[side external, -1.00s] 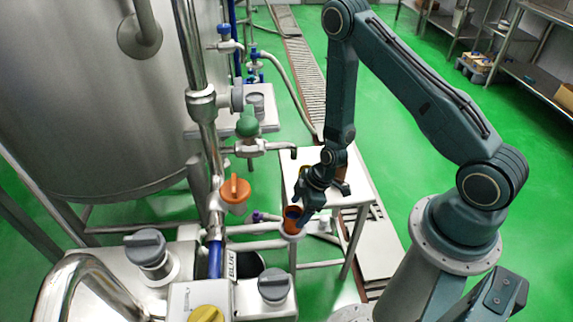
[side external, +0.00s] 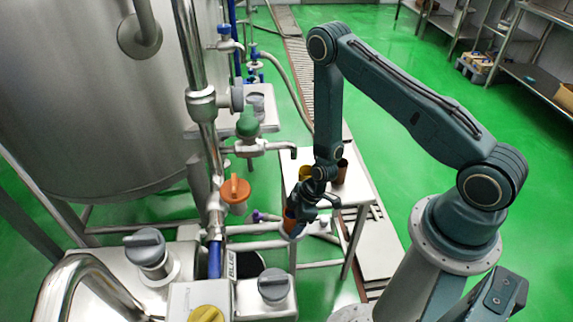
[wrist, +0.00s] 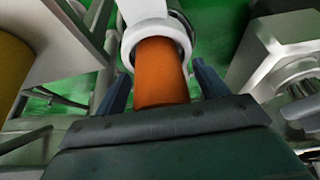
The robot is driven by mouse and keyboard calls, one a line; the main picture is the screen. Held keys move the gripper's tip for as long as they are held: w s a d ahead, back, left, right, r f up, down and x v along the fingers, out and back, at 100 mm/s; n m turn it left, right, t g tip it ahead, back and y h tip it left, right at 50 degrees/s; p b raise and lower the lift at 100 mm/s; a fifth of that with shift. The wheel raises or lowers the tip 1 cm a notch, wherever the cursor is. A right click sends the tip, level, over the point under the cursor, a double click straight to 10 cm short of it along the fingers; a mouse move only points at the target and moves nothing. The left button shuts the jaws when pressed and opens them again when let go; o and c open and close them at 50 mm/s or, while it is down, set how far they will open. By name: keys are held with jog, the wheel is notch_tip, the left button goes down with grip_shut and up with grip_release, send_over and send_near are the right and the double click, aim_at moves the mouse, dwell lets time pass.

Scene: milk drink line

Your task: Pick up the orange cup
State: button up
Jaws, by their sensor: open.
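The orange cup (side external: 289,219) sits in a white ring holder (side external: 287,235) beside the steel pipework in the side view, partly hidden by my gripper. In the wrist view the orange cup (wrist: 162,72) stands straight ahead, with the white ring holder (wrist: 128,42) around its far end. My gripper (side external: 312,213) is at the cup. In the wrist view, my gripper (wrist: 161,82) is open, with one dark finger on each side of the cup. Small gaps seem to show between the fingers and the cup; I cannot tell about contact.
A small steel table (side external: 355,188) behind my gripper holds a yellow cup (side external: 305,173) and a brown cup (side external: 341,172). Pipes and an orange valve handle (side external: 235,188) stand close on the left. A large steel tank (side external: 90,110) fills the left. Green floor is open at the right.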

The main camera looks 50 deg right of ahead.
dwell(0.4)
jog(key=c, duration=1.2)
jog(key=shift+r, duration=0.2)
notch_tip(320, 180, up, 20)
jog(key=shift+f, duration=0.2)
dwell(0.6)
